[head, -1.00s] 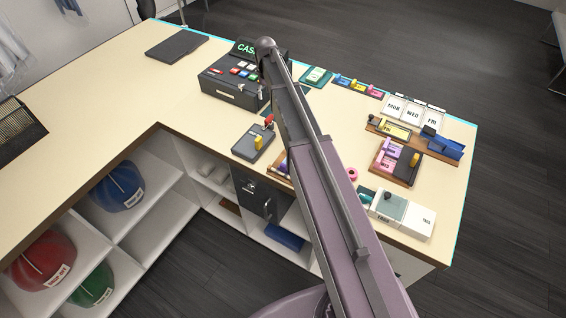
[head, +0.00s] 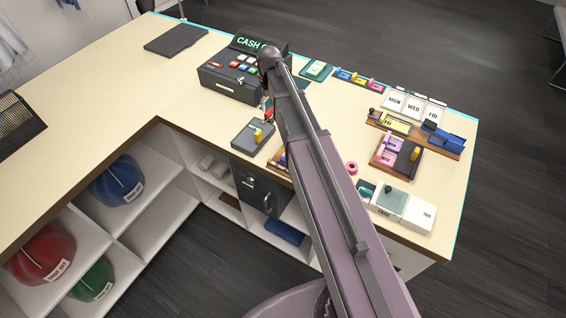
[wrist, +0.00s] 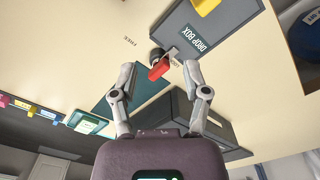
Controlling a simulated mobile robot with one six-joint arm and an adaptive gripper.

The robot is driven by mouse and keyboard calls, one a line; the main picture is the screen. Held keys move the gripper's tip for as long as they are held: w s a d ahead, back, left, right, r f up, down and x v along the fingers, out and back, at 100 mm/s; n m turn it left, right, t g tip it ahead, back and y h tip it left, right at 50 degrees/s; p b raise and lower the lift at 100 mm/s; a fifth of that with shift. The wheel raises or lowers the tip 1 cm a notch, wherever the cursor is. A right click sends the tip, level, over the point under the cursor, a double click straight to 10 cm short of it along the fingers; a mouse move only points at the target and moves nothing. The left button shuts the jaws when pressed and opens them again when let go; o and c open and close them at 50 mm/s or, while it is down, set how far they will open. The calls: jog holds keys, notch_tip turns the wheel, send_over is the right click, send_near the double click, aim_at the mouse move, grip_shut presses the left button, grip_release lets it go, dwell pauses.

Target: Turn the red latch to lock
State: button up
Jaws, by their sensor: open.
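The red latch (wrist: 159,69) shows in the wrist view as a short red lever beside a dark round hub (wrist: 156,55). It lies at the corner of the grey drop box (wrist: 190,32), with small printed words, FREE and LOCK, on the counter around it. My gripper (wrist: 158,66) is open, one finger on each side of the latch in the picture. I see no clear contact, and the depth between them is hard to judge. In the head view the latch (head: 268,113) is a small red spot partly behind my arm, which hides most of the gripper.
A cash register (head: 228,86) stands just behind the latch. The drop box carries a yellow piece (head: 258,136). Day cards (head: 413,113), trays and a pink ring (head: 351,167) lie to the right.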

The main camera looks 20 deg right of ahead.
jog(key=shift+s+a+f+b, duration=0.25)
jog(key=shift+s+f+b, duration=0.75)
jog(key=shift+s, duration=2.45)
jog(key=shift+s+a+f+b, duration=0.3)
jog(key=shift+s+f+b, duration=0.6)
jog(key=shift+s, duration=2.5)
jog(key=shift+s+a+f+b, duration=0.25)
jog(key=shift+s+f+b, duration=0.75)
jog(key=shift+s, duration=2.45)
jog(key=shift+s, duration=0.1)
jog(key=shift+s+f, duration=0.1)
jog(key=shift+s, duration=0.05)
